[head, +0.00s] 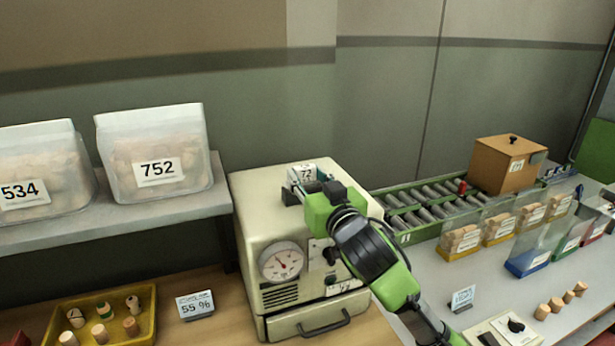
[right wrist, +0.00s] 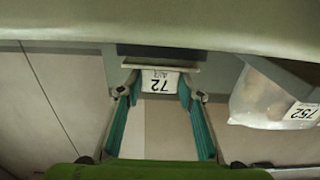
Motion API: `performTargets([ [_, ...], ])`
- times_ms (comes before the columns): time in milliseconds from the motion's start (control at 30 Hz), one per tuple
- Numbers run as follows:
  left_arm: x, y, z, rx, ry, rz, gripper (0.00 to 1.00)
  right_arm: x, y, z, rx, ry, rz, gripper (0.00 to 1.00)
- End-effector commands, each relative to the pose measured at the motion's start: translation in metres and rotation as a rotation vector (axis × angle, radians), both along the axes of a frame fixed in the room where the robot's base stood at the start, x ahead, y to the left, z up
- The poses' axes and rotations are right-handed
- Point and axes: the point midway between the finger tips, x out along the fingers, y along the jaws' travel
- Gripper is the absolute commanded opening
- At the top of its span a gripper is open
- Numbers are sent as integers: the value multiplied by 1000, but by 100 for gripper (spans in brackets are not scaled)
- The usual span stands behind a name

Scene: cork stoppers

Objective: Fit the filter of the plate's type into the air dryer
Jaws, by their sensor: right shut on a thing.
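The air dryer (head: 290,215) is a cream box with a round gauge (head: 283,263), standing on the wooden bench. A small plate (head: 343,286) is on its lower right front; I cannot read it surely. My right gripper (head: 309,189) is at the dryer's top, shut on a white filter (head: 303,174) labelled 72. In the right wrist view the filter (right wrist: 160,81) sits between the teal fingers, close to a dark opening (right wrist: 162,52). I cannot tell how deep it sits. My left gripper is not in view.
A shelf at left bears clear bags marked 534 (head: 40,165) and 752 (head: 155,150). A yellow tray (head: 62,316) of corks and a 55 % sign (head: 196,304) are below. A roller conveyor (head: 425,207) with a brown box (head: 506,163) is at right.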

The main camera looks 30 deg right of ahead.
Motion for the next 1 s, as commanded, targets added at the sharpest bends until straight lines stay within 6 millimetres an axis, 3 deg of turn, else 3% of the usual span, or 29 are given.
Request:
performTargets([
  [467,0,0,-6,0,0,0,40,0,0,-8,0,0,-1,13],
  [500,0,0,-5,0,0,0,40,0,0,-7,0,-1,0,39],
  [567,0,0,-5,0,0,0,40,0,0,-7,0,-1,0,53],
  [1000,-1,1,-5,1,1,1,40,0,0,1,-1,-4,-1,53],
])
